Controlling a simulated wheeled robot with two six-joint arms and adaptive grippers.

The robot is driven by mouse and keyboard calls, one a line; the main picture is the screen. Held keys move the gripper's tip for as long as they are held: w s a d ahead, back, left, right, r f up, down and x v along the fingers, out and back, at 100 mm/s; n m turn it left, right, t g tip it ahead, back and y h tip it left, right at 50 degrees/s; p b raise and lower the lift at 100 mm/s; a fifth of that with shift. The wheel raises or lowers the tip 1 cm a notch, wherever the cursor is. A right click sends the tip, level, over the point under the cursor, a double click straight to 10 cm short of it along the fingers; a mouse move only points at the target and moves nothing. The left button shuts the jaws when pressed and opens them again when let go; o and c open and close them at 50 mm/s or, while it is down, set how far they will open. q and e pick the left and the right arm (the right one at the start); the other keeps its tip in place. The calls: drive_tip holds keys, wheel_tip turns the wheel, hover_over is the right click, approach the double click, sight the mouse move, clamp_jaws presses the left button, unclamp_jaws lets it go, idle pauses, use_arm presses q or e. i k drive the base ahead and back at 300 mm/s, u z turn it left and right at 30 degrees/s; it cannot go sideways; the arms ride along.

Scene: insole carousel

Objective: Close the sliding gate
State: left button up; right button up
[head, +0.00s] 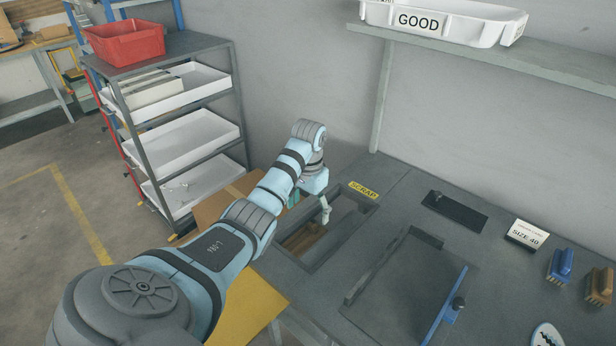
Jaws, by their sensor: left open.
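A blue bar-like panel with a dark knob (443,308), which looks like the sliding gate, stands at the right side of a dark rectangular frame (385,268) on the grey bench. I cannot tell for certain that it is the gate. A black plate with a small knob (455,212) lies farther back on the bench. My left gripper (325,212) is over the rectangular scrap opening, left of the dark frame and apart from the blue panel. It is open with nothing seen in it, and its own wrist partly hides it. My right gripper is out of view.
A yellow SCRAP label (363,191) marks the opening. A SIZE 40 card (526,235), a blue brush (560,265) and a brown brush (599,286) stand at the right. A white GOOD bin (443,22) is on the shelf above. A rack with white trays (190,140) stands left.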

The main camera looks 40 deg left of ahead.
sight(252, 304)
drive_tip(key=k, duration=2)
